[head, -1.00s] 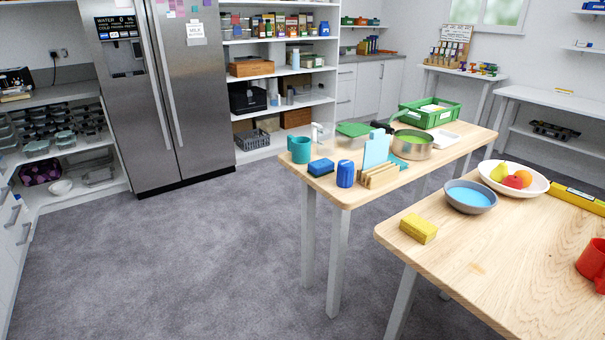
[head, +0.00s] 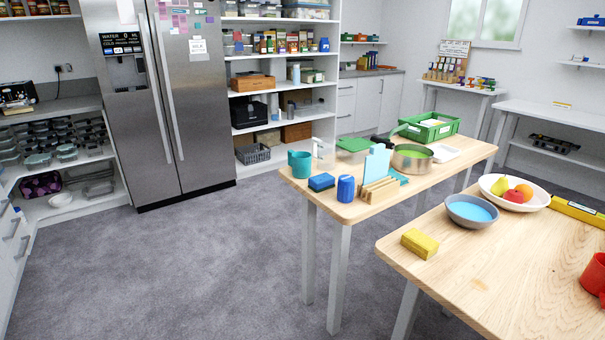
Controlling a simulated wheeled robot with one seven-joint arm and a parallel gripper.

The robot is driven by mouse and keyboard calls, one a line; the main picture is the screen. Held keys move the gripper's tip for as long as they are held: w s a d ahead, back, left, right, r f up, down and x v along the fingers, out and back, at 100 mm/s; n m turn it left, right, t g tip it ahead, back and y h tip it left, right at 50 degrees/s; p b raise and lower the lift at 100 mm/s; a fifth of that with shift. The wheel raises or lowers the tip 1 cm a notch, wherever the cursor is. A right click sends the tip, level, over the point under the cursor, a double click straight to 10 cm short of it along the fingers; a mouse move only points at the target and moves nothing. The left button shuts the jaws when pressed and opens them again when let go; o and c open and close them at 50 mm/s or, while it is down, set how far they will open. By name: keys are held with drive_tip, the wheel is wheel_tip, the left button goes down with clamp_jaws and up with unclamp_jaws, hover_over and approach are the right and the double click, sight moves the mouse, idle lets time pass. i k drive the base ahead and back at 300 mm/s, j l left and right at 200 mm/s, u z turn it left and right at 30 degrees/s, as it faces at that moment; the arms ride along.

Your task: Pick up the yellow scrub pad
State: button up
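The yellow scrub pad (head: 419,243) is a small yellow block. It lies flat near the left corner of the nearer wooden table (head: 480,285), with bare wood around it. My gripper is not in view in the head view, and nothing touches the pad.
A grey bowl with blue inside (head: 471,211), a white fruit bowl (head: 515,192), a yellow level (head: 578,211) and a red mug (head: 594,276) share this table. A second table (head: 345,210) stands behind it. The carpet (head: 190,270) at left is clear.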

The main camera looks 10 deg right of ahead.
sight(422, 246)
drive_tip(key=i+j+z, duration=0.2)
drive_tip(key=i, duration=0.3)
drive_tip(key=i+j+z, duration=0.2)
drive_tip(key=i, duration=0.3)
drive_tip(key=i+j+z, duration=0.2)
drive_tip(key=i+j, duration=0.25)
